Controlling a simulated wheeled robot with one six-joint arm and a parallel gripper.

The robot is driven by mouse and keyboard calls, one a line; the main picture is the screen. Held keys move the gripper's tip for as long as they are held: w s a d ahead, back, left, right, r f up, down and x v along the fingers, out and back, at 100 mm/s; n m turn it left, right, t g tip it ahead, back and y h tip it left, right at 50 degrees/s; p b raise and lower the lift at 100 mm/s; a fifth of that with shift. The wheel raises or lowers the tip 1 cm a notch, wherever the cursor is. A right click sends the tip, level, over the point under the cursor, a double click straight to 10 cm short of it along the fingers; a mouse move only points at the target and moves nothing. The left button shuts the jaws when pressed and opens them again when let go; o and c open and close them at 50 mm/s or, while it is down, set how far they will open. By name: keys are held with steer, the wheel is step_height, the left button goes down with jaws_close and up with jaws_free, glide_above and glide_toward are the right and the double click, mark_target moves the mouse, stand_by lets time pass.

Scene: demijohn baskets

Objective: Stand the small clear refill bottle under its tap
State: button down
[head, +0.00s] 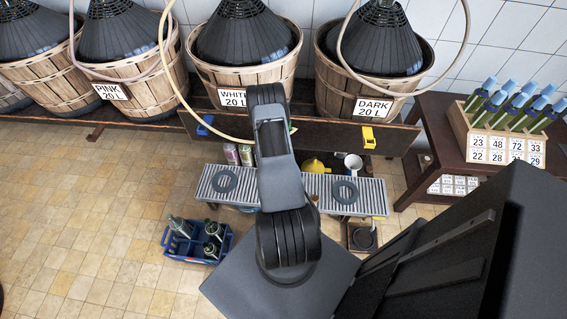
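I cannot make out a small clear refill bottle; my arm covers the middle of the scene. A blue tap (205,126) is on the front board below the left part of the WHITE 20 L basket (244,78). A yellow tap (368,137) is on the board below the DARK 20 L basket (361,88). Below the taps are slatted drip grates, the left grate (250,198) with a dark ring (225,169) and the right grate (376,198) with another ring (345,182). No bottle shows on either ring. My gripper does not show; my arm reaches forward toward the WHITE basket.
A blue crate (178,254) with green bottles stands on the floor at left. A yellow funnel (314,166) and a white jug (353,163) are behind the right grate. At right, a dark table (440,137) bears a wooden bottle box (459,119).

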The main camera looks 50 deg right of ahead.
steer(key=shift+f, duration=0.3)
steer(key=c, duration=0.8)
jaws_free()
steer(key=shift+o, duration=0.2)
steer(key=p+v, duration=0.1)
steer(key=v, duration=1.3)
steer(key=shift+p, duration=0.4)
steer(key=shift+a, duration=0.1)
